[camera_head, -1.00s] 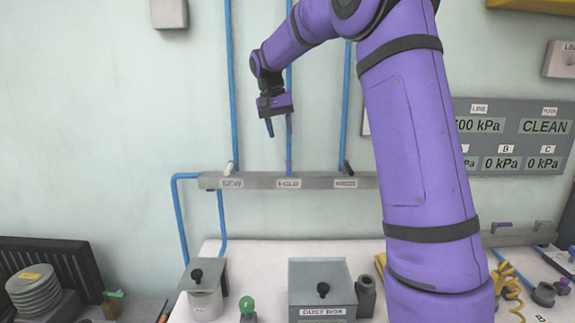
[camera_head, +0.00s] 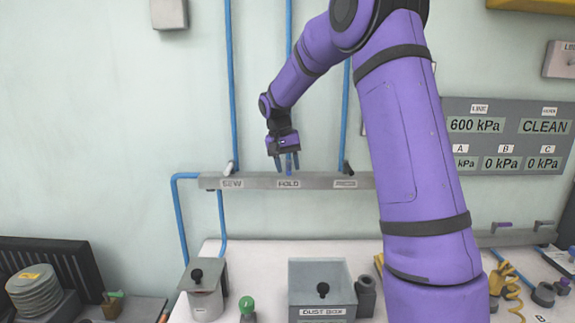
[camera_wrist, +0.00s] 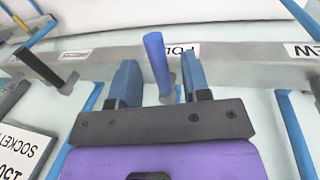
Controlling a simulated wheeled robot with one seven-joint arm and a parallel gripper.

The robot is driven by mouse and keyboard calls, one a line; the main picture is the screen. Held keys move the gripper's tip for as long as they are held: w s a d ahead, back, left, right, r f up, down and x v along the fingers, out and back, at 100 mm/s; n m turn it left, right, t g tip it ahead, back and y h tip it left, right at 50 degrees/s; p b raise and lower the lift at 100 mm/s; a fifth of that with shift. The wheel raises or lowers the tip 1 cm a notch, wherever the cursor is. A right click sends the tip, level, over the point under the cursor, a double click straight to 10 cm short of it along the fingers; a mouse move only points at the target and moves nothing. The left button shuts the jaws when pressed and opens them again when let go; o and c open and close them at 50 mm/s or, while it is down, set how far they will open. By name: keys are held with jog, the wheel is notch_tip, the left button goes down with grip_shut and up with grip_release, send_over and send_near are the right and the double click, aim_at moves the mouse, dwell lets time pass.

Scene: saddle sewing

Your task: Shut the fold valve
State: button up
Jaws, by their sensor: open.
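The fold valve's blue handle (camera_head: 289,170) stands upright on the grey manifold bar, above the FOLD label (camera_head: 288,184). In the wrist view the handle (camera_wrist: 157,62) is a blue peg that rises between my two blue fingers, beside the inverted FOLD label. My gripper (camera_head: 286,164) points down just above the bar, with its fingers apart around the handle's line. In the wrist view my gripper (camera_wrist: 160,78) is open, with a gap on each side of the handle. The handle's base is partly hidden, and I cannot tell whether a finger touches it.
The SEW valve's pale handle (camera_head: 233,167) is on the left of the bar and the PRESS valve's black handle (camera_head: 348,168) on the right. Blue pipes run up the wall. Below, a dust box (camera_head: 322,290) and a lidded canister (camera_head: 205,288) stand on the table.

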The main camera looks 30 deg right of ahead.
grip_shut()
